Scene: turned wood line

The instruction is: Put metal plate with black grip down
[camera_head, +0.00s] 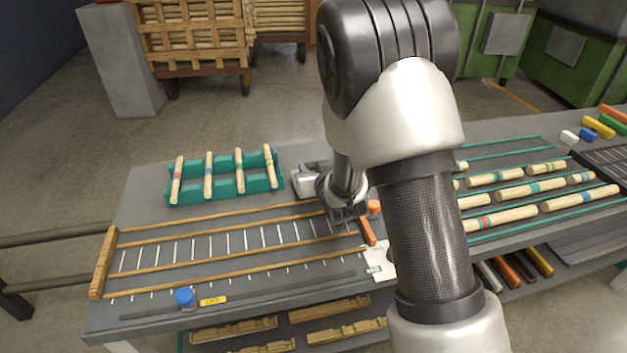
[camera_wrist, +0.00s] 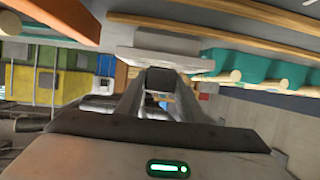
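The metal plate (camera_wrist: 165,58) is pale grey in the wrist view, with a black grip (camera_wrist: 161,80) on its near side. My gripper (camera_wrist: 158,92) has its two fingers on either side of the black grip and looks closed on it. In the head view my gripper (camera_head: 338,203) is low over the bench (camera_head: 150,195), right of the teal rack. A pale metal piece at its left side looks like the plate (camera_head: 304,184). My wrist hides part of it, and I cannot tell whether it touches the bench.
The teal rack (camera_head: 224,191) with several banded wood rods stands left of my gripper. A wood-railed frame with white marks (camera_head: 210,248) lies in front. A blue knob (camera_head: 185,297) and white card (camera_head: 380,262) are near the front edge. More rods lie at right. Bare bench shows at back left.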

